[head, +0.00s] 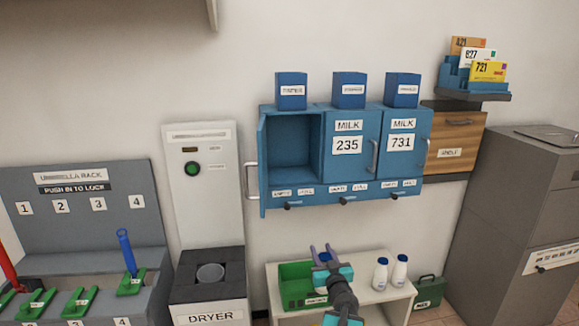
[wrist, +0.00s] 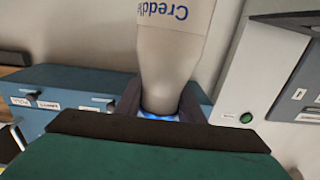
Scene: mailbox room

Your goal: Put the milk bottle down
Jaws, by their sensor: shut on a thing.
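My gripper (head: 324,250) is shut on a milk bottle, with its jaws around the neck by the blue cap. The pale bottle (wrist: 177,45) with a printed label fills the upper middle of the wrist view, above the dark jaw parts. In the head view most of the held bottle is hidden behind my gripper and wrist. My gripper appears in front of or over the right end of a green crate (head: 296,292) on a white bench (head: 377,296). I cannot tell whether the held bottle touches anything. Two white bottles (head: 381,274) with blue caps stand upright on the bench, right of my gripper.
A blue wall cabinet (head: 341,188) hangs above; its left compartment (head: 290,145) is open and empty, doors 235 and 731 shut. A dryer (head: 209,285) and an umbrella rack (head: 95,205) stand left. A green box (head: 429,291) and a grey cabinet (head: 515,215) are right.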

